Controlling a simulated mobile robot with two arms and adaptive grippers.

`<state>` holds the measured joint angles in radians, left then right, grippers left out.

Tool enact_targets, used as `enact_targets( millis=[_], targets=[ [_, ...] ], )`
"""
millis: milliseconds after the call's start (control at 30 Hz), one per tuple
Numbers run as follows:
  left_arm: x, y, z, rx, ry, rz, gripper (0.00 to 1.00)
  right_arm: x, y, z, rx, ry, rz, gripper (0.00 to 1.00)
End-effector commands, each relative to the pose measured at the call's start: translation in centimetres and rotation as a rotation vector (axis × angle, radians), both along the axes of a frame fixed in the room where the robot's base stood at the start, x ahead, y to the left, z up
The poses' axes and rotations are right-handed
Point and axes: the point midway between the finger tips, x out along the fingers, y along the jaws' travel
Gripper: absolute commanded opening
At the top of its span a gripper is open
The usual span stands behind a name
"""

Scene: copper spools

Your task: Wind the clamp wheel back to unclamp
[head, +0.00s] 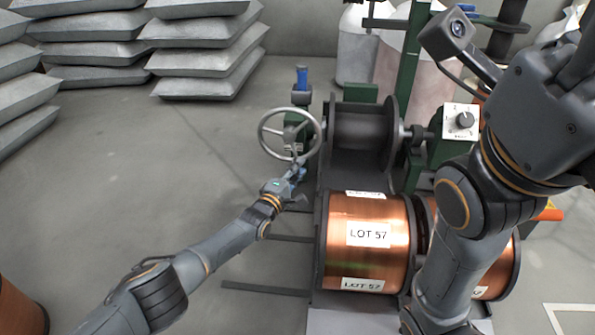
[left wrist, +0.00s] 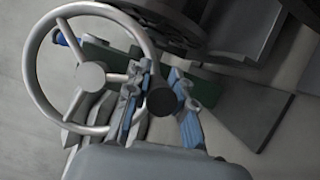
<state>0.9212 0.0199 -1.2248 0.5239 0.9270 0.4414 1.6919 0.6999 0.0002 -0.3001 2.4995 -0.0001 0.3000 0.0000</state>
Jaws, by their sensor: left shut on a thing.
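The clamp wheel (head: 290,137) is a grey spoked handwheel at the left side of the green spool stand. It fills the left of the left wrist view, with its round hub (left wrist: 91,75) and pale rim plain to see. My left gripper (head: 297,174) is at the wheel's lower rim. In the left wrist view, its two blue-padded fingers (left wrist: 158,108) are shut on the wheel's dark handle knob (left wrist: 162,100). The fingers partly hide the handle and the rim beside it.
A dark empty spool (head: 361,140) sits in the stand beside the wheel. A copper spool (head: 340,232) labelled LOT 57 lies in front, with another beside it. A white dial box (head: 460,121) is at right. Grey sacks (head: 205,45) are stacked at the back.

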Motion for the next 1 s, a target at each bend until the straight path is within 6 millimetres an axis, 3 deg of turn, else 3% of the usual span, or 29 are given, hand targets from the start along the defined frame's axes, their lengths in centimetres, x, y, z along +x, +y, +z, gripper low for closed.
enact_targets(
  millis=[700,733,800,1000],
  targets=[
    [-0.14,-0.31,0.18,-0.006,-0.005,-0.005,0.00,-0.06,-0.02,0.03,0.000,-0.001,0.000,0.51],
    [-0.14,-0.31,0.19,-0.006,-0.005,-0.005,0.29,-0.06,-0.03,0.03,0.000,-0.001,0.000,0.51],
    [-0.12,-0.27,0.19,-0.006,-0.005,-0.004,0.43,-0.06,-0.02,0.03,0.000,-0.001,0.000,0.51],
    [-0.05,-0.11,0.10,-0.005,-0.002,-0.002,0.47,-0.08,-0.03,0.02,0.000,-0.002,0.000,0.51]
  ],
)
